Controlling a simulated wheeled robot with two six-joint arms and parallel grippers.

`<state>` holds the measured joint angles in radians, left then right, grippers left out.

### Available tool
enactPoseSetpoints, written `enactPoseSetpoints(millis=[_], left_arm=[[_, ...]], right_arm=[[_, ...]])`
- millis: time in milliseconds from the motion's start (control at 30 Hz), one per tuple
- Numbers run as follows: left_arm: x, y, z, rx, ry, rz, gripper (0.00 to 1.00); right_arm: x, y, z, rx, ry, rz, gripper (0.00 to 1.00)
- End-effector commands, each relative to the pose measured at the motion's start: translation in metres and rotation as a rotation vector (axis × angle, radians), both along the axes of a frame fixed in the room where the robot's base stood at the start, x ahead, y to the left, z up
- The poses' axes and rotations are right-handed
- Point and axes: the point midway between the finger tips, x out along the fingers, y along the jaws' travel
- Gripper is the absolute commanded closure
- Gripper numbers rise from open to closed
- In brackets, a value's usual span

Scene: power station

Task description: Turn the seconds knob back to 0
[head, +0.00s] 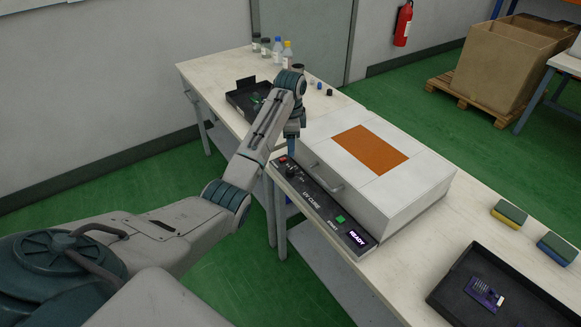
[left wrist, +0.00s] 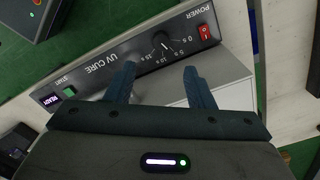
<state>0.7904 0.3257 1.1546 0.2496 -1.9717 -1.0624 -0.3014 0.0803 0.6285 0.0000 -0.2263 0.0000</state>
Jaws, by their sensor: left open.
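The seconds knob (head: 291,172) is a small black dial on the sloping front panel of the UV CURE box (head: 430,185). In the left wrist view the knob (left wrist: 164,43) sits upside down among marks for 0, 5, 10 and 15 s. My left gripper (head: 291,147) is above the panel's left end, close to the knob. In the left wrist view its two fingers (left wrist: 161,78) are spread, empty and apart from the knob. My right gripper is not in view.
The red power switch (left wrist: 204,31) is beside the knob. The green start button (head: 340,219) and a display reading READY (head: 357,238) are at the panel's other end. A metal lid handle (head: 326,178) stands out near the knob. A black tray (head: 500,295) lies at right.

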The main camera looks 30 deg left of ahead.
Motion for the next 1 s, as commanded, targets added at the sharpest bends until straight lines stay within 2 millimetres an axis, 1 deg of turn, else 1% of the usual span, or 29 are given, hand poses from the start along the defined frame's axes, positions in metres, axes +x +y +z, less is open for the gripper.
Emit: enactPoseSetpoints(millis=[67,167,267,500,700,833,1000], left_arm=[[0.002,0.002,0.003,-0.005,0.005,-0.008,0.52],[0.002,0.002,-0.003,-0.006,0.007,-0.011,0.52],[0.001,0.001,-0.018,-0.006,0.008,-0.01,0.52],[0.001,0.0,-0.064,-0.008,0.008,-0.009,0.52],[0.0,0.0,-0.092,-0.006,0.007,-0.01,0.52],[0.0,0.001,-0.101,-0.005,0.005,-0.01,0.52],[0.0,0.001,-0.104,-0.005,0.004,-0.01,0.52]], right_arm=[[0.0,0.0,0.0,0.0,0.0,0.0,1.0],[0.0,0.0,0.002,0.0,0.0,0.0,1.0],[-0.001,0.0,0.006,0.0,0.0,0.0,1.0],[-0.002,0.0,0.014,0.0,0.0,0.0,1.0],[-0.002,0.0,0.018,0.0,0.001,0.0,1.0],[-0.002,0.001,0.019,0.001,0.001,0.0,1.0],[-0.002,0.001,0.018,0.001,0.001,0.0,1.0]])
